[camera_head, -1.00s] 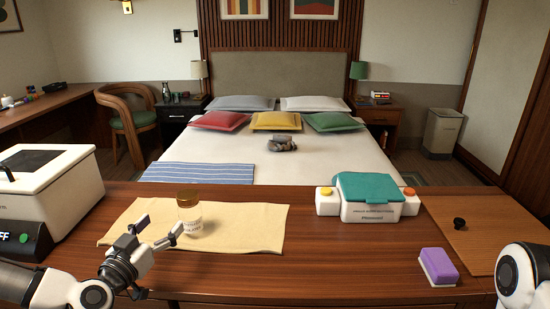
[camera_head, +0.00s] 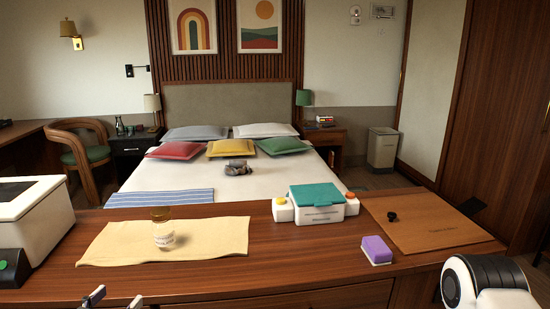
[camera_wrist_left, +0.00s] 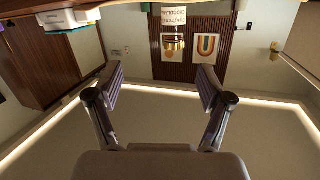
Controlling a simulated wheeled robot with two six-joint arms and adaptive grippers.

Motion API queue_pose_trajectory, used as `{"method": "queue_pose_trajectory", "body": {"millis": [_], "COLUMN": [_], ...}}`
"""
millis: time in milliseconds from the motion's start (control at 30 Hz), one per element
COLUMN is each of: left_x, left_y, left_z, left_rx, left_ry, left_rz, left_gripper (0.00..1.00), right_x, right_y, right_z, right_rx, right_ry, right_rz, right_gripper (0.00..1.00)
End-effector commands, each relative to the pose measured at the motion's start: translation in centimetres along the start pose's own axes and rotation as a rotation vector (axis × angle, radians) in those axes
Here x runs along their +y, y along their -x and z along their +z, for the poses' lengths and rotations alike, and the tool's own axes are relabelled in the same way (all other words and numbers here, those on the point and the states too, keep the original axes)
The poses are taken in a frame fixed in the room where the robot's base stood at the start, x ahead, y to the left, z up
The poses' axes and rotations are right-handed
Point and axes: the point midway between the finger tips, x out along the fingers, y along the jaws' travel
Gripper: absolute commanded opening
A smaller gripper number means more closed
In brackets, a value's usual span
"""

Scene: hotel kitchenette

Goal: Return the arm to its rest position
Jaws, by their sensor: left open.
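My left gripper (camera_head: 117,298) shows only its two fingertips at the bottom left edge of the head view. In the left wrist view the gripper (camera_wrist_left: 160,82) is open, with its fingers wide apart and nothing between them. A jar with a brownish-gold lid (camera_head: 162,230) stands upright on the yellow cloth, beyond the left fingertips and apart from them. The jar also shows upside down at the top of the left wrist view (camera_wrist_left: 173,18). A white link of my right arm shows at the bottom right of the head view; my right gripper is out of view.
On the wooden counter are the yellow cloth (camera_head: 110,252), a white box with a teal lid (camera_head: 318,195), a purple block (camera_head: 377,250) and a brown board (camera_head: 430,230) with a black knob (camera_head: 392,216). A white appliance (camera_head: 30,215) stands at left. The front middle counter is clear.

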Motion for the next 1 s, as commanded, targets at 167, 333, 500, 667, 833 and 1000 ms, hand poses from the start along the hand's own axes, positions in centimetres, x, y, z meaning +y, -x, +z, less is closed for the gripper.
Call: {"method": "queue_pose_trajectory", "body": {"millis": [167,333,500,667,833,1000], "left_x": [2.9,6.7,11.4,15.0,16.4,15.4], "left_y": [0.3,1.8,6.1,12.5,18.5,20.4], "left_z": [3.0,7.8,14.7,20.6,24.2,24.9], "left_rx": [-0.142,-0.343,-0.645,-0.967,-1.271,-1.407], "left_ry": [-0.116,-0.224,-0.271,-0.245,-0.13,0.09], "left_rz": [0.087,0.207,0.351,0.416,0.3,0.064], "left_gripper": [0.8,0.8,0.8,0.8,0.8,0.8], "right_x": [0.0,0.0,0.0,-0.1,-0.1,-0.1], "right_y": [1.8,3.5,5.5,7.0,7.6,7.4], "right_z": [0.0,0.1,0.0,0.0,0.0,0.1], "right_rx": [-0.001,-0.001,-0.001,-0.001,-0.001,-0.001], "right_ry": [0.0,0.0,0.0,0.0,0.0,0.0], "right_rz": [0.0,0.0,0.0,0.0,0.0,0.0], "right_gripper": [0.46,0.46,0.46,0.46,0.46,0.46]}}
